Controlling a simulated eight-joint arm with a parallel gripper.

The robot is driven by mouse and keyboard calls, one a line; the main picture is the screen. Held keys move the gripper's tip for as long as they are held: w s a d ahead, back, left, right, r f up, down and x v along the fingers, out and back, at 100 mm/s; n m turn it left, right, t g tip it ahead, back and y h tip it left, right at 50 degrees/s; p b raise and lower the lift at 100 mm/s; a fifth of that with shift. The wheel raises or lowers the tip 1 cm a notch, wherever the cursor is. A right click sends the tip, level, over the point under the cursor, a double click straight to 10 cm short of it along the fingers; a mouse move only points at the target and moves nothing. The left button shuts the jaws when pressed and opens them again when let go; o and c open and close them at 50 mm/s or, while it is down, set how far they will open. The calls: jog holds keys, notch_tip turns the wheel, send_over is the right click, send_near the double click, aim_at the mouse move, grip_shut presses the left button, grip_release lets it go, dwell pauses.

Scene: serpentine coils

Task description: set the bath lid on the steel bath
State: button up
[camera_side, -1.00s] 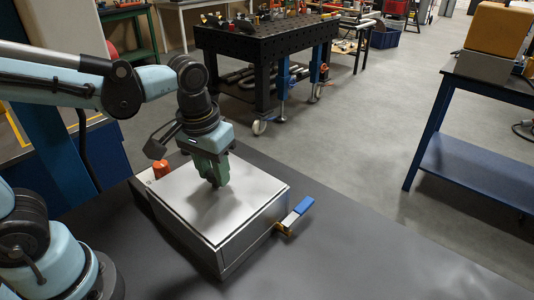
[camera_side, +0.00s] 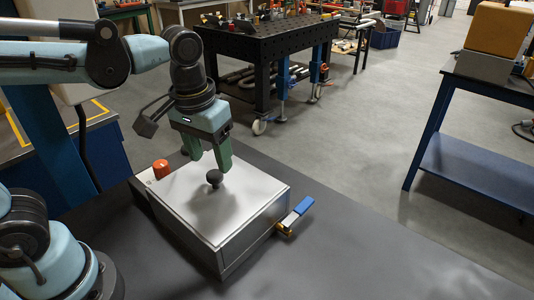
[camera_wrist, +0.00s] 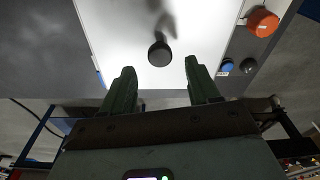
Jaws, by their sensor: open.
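The bath lid (camera_side: 240,207) is a flat pale metal plate with a round black knob (camera_side: 214,177) on top. It lies on the steel bath (camera_side: 245,248), a box on the dark table, and covers its top; it looks flat. My gripper (camera_side: 207,165) is open and empty just above the knob, its green fingers apart. In the wrist view the knob (camera_wrist: 160,54) shows beyond and between the fingertips (camera_wrist: 160,80), with a gap to them. The inside of the bath is hidden.
An orange-red knob (camera_side: 161,168) stands at the bath's back left, with a blue button (camera_wrist: 227,66) near it in the wrist view. A blue-handled valve (camera_side: 297,213) sticks out at the right side. The dark table (camera_side: 370,260) is clear to the right.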

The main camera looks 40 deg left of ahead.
aim_at(214, 174)
notch_tip(214, 174, up, 8)
jog(key=s, duration=0.1)
jog(key=shift+r, duration=0.15)
jog(key=shift+d, duration=0.1)
dwell(0.4)
jog(key=shift+w+f, duration=0.25)
jog(key=shift+f, duration=1.85)
jog(key=shift+w+f, duration=0.2)
jog(key=shift+f, duration=1.95)
jog(key=shift+w+f, duration=0.25)
jog(key=shift+f, duration=1.85)
jog(key=shift+r, duration=0.1)
